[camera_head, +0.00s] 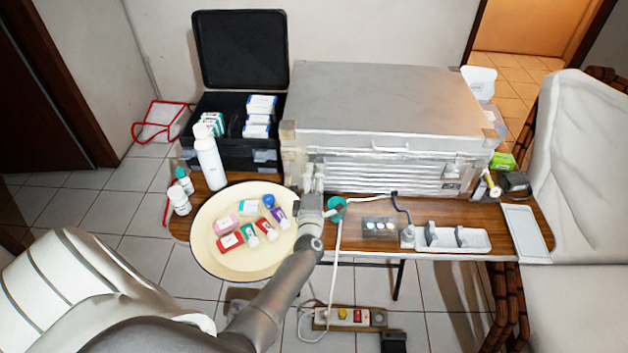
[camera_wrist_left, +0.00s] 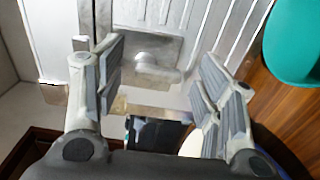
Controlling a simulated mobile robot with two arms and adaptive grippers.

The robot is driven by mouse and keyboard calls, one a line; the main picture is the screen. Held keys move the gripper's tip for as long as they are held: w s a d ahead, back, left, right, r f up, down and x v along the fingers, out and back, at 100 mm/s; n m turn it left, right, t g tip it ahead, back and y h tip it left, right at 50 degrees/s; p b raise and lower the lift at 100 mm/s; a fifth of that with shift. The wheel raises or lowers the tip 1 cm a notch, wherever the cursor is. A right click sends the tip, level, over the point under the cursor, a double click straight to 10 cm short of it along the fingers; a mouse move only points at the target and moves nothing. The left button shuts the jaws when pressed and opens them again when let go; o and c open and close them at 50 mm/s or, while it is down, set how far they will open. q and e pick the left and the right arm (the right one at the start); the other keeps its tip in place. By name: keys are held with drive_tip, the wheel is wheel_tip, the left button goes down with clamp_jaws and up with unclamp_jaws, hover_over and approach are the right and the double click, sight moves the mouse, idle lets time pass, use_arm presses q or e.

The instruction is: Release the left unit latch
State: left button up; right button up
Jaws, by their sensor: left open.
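The unit is a silver metal case (camera_head: 385,95) with a louvred front, its lid down, on the wooden table. My left gripper (camera_head: 313,180) is at the left end of its front, fingers pointing at the case. In the left wrist view my left gripper (camera_wrist_left: 162,85) is open, with its two ribbed grey fingers apart. A metal latch plate (camera_wrist_left: 150,58) on the case shows between and just beyond the fingers. I cannot tell whether a finger touches it. In the head view the gripper largely hides this latch. My right gripper is in neither view.
A cream round tray (camera_head: 215,258) with small boxes lies left of my left arm. A teal cup (camera_head: 337,204) is close to the gripper's right. A white bottle (camera_head: 209,160) and an open black case (camera_head: 238,50) stand left. A white tray (camera_head: 480,238) is at right.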

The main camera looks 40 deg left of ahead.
use_arm(q)
drive_tip(key=v, duration=1.2)
drive_tip(key=shift+a, duration=0.1)
